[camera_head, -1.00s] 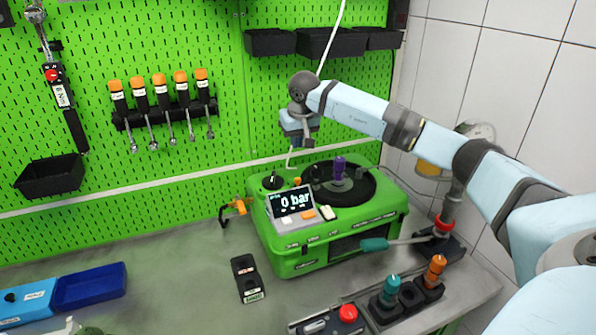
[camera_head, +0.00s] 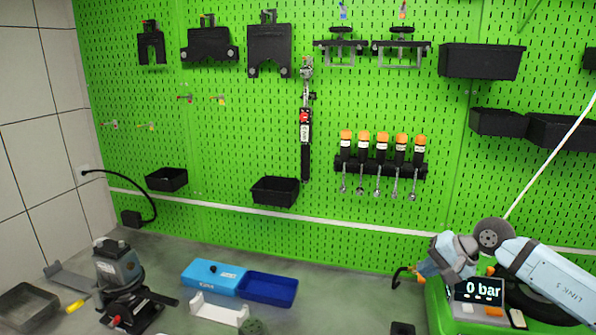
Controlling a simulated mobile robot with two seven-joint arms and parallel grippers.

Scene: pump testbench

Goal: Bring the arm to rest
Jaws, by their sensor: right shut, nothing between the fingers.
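My right arm comes in from the right edge, pale blue with a dark grey wrist joint. My right gripper (camera_head: 430,268) is shut and empty. It appears in front of the pegboard, at the upper left of the green pump tester (camera_head: 440,312). I cannot tell whether it touches anything. The tester's display (camera_head: 479,290) reads "0 bar". The tester is cut off by the lower right of the view, and my arm hides part of it. My left gripper is not in view.
A green pegboard (camera_head: 240,150) holds black bins, brackets and a row of orange-handled tools (camera_head: 382,150). Bench between trays and tester looks mostly clear.

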